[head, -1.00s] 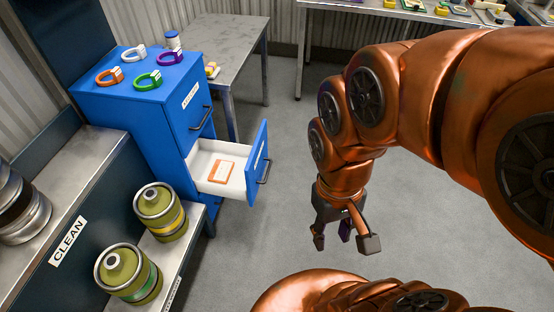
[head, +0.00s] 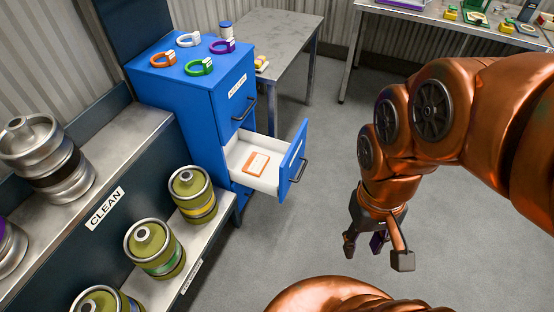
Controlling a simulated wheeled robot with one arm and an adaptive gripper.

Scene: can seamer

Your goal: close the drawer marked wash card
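A blue cabinet (head: 196,97) stands at the left centre of the head view. Its lower drawer (head: 289,168) is pulled out, with a white inside and a dark handle on its blue front. An orange and white card (head: 257,163) lies in it. The drawer front's label is too steeply angled to read. The upper drawer (head: 237,100) is shut and has a white label that I cannot read clearly. My gripper (head: 377,252) hangs to the right of the open drawer and lower in the picture, apart from it.
A bench marked CLEAN (head: 108,205) and a lower shelf with olive canisters (head: 154,247) are at left. Floor right of the drawer is clear.

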